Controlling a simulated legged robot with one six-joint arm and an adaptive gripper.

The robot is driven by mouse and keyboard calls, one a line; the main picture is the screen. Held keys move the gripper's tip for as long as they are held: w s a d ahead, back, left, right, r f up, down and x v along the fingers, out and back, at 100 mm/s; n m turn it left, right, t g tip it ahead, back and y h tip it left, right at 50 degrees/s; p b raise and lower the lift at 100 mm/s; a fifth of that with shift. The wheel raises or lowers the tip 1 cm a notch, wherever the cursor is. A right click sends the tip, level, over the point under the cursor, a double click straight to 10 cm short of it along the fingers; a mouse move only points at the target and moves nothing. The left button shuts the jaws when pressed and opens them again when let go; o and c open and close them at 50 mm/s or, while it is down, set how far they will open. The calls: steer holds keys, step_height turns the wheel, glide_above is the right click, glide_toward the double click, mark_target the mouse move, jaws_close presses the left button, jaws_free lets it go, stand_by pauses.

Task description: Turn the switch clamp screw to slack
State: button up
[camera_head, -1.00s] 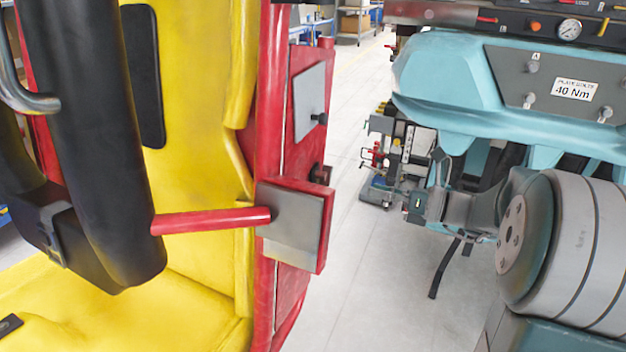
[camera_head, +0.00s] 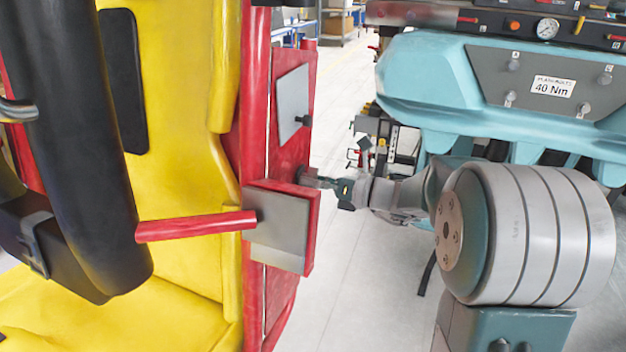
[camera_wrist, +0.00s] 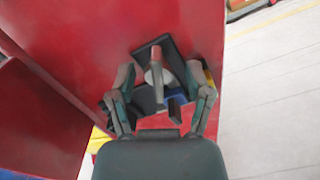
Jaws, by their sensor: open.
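The switch clamp screw appears to be the small part with a reddish-grey bar and pale round centre (camera_wrist: 156,66), on a dark square plate on the red panel in the wrist view. My gripper (camera_wrist: 160,80) is open, its two fingers on either side of that part. I cannot tell whether they touch it. In the head view my gripper (camera_head: 322,182) is at the right side face of the red panel (camera_head: 292,150), behind the grey-faced red box (camera_head: 278,252). The screw is too small to make out there.
A red bar (camera_head: 195,225) sticks out left from the box. A black padded restraint (camera_head: 75,130) and yellow seat (camera_head: 185,180) are at left. A teal console (camera_head: 440,85) labelled 40 Nm is at upper right. Pale floor (camera_head: 340,285) lies open between.

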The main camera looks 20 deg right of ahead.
jaws_close()
steer(key=n, duration=0.9)
steer(key=shift+d+n, duration=0.1)
steer(key=shift+n, duration=0.2)
steer(key=n, duration=1)
steer(key=shift+f, duration=0.1)
stand_by(1.2)
